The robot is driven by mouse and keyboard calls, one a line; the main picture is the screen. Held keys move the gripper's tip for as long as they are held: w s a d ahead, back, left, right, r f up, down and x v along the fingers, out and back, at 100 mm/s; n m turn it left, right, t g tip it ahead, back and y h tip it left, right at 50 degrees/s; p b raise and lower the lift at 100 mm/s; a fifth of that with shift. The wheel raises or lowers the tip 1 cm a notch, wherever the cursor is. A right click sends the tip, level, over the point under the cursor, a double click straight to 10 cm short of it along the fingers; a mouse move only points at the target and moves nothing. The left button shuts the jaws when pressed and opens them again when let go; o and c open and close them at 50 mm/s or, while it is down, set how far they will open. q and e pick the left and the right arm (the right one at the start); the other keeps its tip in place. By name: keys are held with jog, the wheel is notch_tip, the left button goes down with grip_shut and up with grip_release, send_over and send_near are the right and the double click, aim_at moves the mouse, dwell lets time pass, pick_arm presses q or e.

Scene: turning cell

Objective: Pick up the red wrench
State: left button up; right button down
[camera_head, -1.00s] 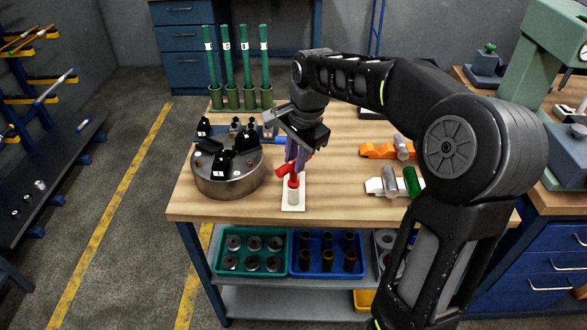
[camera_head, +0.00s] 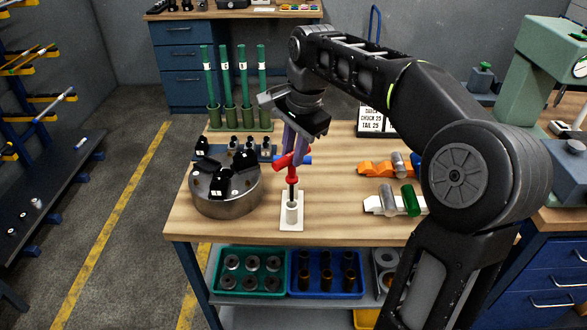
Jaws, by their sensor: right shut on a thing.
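The red wrench (camera_head: 292,179) is in my right gripper (camera_head: 292,155), whose fingers are shut on its red upper part. A dark shaft points down from the red part toward the white holder (camera_head: 292,212) on the workbench. The shaft's lower end meets or overlaps the holder's upright post; I cannot tell whether it is clear of it. The wrench is roughly upright, with a red bar end sticking out to the left and a blue end to the right. My left gripper is not in view.
A round metal chuck (camera_head: 227,197) with black jaws stands close on the left. Green rods in a rack (camera_head: 240,118) stand behind. An orange block (camera_head: 375,169) and a white block with cylinders (camera_head: 378,208) lie to the right. The bench front is clear.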

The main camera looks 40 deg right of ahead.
jog(key=shift+r, duration=1.45)
